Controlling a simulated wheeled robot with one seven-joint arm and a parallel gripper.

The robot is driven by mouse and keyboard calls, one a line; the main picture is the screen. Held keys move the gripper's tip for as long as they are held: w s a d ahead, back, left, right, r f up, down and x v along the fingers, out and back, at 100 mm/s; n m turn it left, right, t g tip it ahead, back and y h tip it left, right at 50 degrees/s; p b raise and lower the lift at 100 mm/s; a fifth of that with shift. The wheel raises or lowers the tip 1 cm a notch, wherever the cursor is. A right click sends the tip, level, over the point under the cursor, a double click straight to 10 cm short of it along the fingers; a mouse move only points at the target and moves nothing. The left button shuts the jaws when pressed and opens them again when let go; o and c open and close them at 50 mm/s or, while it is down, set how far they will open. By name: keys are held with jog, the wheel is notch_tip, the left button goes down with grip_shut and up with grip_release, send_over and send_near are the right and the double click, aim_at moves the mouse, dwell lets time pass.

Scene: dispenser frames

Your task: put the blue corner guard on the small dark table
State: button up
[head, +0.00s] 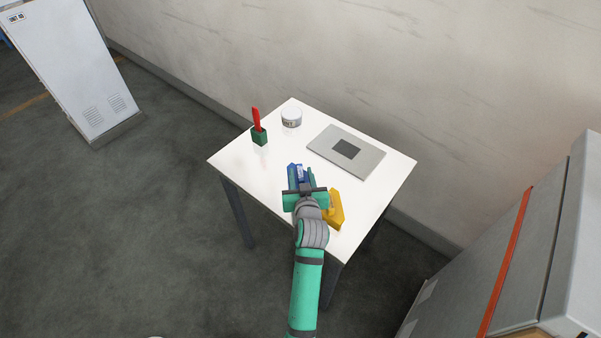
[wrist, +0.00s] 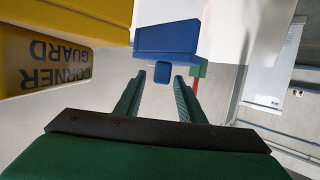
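The blue corner guard (head: 294,171) is on the white table, just beyond my gripper (head: 303,186) and partly hidden by it. In the wrist view the blue guard (wrist: 167,40) is ahead of my gripper (wrist: 159,84). Its small blue tab shows in line with the gap between the fingertips. The two green fingers stand apart, with nothing clearly clamped between them. A yellow corner guard (head: 335,211) lies to the right of my gripper. It shows large at the left of the wrist view (wrist: 60,65), its lettering upside down. I see no small dark table.
The white table (head: 235,160) with dark legs also holds a grey flat plate (head: 368,160), a round tin (head: 291,117) and a green holder (head: 259,137) with a red object (head: 256,117). A wall is behind. Grey cabinets stand left (head: 70,60) and right (head: 555,240). The floor at left is clear.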

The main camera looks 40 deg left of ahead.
jog(key=v, duration=1)
jog(key=shift+d, duration=0.15)
